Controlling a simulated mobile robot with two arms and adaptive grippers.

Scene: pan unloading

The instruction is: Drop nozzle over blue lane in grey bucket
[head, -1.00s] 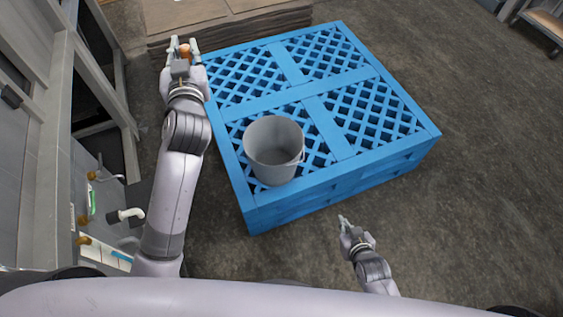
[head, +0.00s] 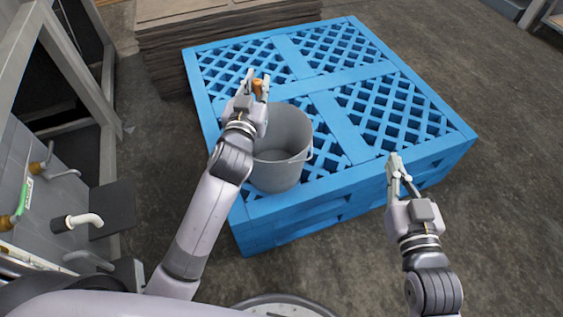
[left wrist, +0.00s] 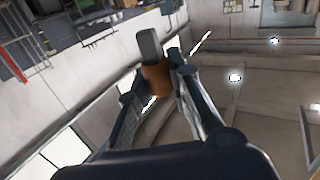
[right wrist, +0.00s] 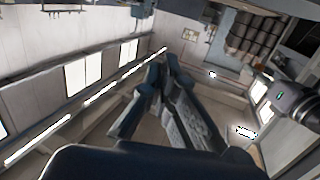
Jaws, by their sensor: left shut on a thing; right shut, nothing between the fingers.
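The nozzle (head: 258,88) is a small orange-brown piece between the fingertips of my left gripper (head: 254,82). In the left wrist view the nozzle (left wrist: 157,78) is brown with a grey end pointing away from the gripper. The grey bucket (head: 290,135) stands upright on the near left part of the blue lattice pallet (head: 320,84). In the head view my left gripper overlaps the bucket's upper left rim; its height above the rim is hard to tell. My right gripper (head: 396,163) is shut and empty, right of the bucket near the pallet's front edge.
A stack of brown boards (head: 215,35) lies behind the pallet. A wall with pipes and a white spout (head: 85,221) is on the left. The concrete floor right of the pallet is clear.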

